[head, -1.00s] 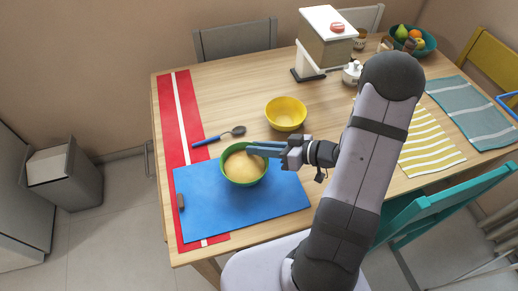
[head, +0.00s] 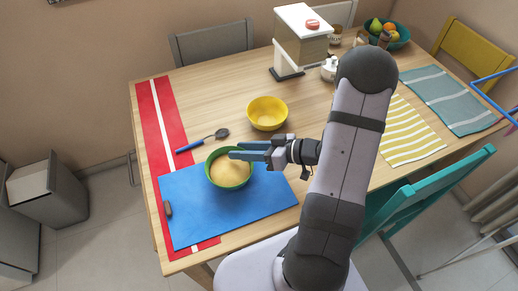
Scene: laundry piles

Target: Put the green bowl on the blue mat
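The green bowl (head: 231,184), with a tan filling, appears over the upper middle of the blue mat (head: 205,228). It looks roughly level, and its far rim overlaps the mat's back edge in the picture. Whether its base touches the mat cannot be told from this angle. My gripper (head: 240,153) reaches in from the right, with its blue-grey fingers across the bowl's back right rim. One fingertip lies over the bowl's inside. The gap between the fingers and any contact with the rim are too small to make out.
A yellow bowl (head: 267,113) stands behind my gripper. A spoon with a blue handle (head: 195,144) lies left of it, and a red runner (head: 157,119) passes under the mat. A white dispenser (head: 301,45) stands farther back.

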